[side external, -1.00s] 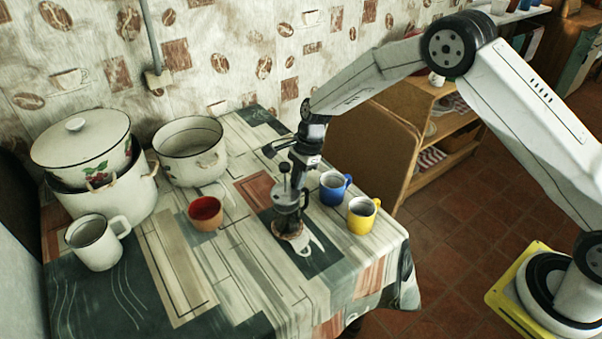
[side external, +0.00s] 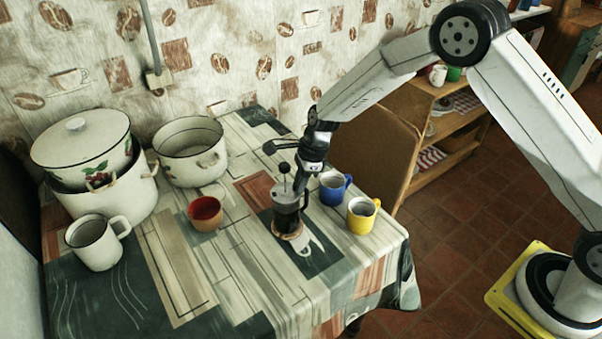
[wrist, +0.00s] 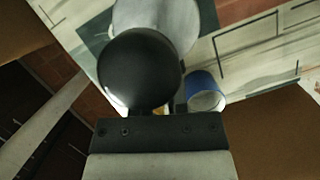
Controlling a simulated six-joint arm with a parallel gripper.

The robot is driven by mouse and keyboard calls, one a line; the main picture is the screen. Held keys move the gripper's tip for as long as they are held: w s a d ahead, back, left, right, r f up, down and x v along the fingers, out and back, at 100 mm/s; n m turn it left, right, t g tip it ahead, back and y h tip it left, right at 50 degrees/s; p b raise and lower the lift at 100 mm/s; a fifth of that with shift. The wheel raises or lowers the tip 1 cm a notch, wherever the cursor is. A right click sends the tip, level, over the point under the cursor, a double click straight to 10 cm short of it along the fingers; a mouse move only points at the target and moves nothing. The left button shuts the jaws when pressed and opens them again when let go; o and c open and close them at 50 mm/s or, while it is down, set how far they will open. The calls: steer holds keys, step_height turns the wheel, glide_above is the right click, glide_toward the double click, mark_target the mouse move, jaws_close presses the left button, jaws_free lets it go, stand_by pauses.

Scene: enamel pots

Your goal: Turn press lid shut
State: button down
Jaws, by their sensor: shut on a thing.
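The coffee press (side external: 287,221) stands upright on the table, a dark pot with a grey lid (side external: 285,193). A thin rod with a round black knob (side external: 284,168) rises from the lid. My gripper (side external: 303,188) reaches down at the press's right side, by the lid and the handle side. It is shut on the press, but I cannot tell whether on the handle or the lid edge. In the wrist view, the black knob (wrist: 140,68) is large and close, with the pale lid (wrist: 160,15) behind it. The knob hides the fingertips.
A blue mug (side external: 333,189) and a yellow mug (side external: 361,216) stand close right of the press. A red bowl-like cup (side external: 205,214), a white mug (side external: 94,243) and white enamel pots (side external: 190,165) stand to the left. The table's front middle is clear.

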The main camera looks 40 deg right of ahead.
mark_target(297, 198)
steer(key=shift+s+a+f+m, duration=0.15)
steer(key=shift+s+m, duration=0.2)
steer(key=shift+m, duration=0.65)
steer(key=shift+s+a+m+t+h, duration=0.15)
steer(key=shift+s+m+t, duration=0.1)
steer(key=shift+m, duration=0.5)
steer(key=shift+s+a+m+t+h, duration=0.15)
steer(key=shift+s+m+t, duration=0.1)
steer(key=shift+m, duration=0.5)
steer(key=shift+s+a+m+t+h, duration=0.15)
steer(key=shift+a+m, duration=0.05)
steer(key=shift+m, duration=0.5)
steer(key=shift+s+a+m+t+h, duration=0.1)
steer(key=shift+a+m+t+h, duration=0.05)
steer(key=shift+m, duration=0.55)
steer(key=shift+s+a+m, duration=0.1)
steer(key=shift+a+m, duration=0.1)
steer(key=shift+m, duration=0.4)
steer(key=shift+s+a+f+m+h, duration=0.15)
steer(key=shift+m+h, duration=0.25)
steer(key=shift+m, duration=0.5)
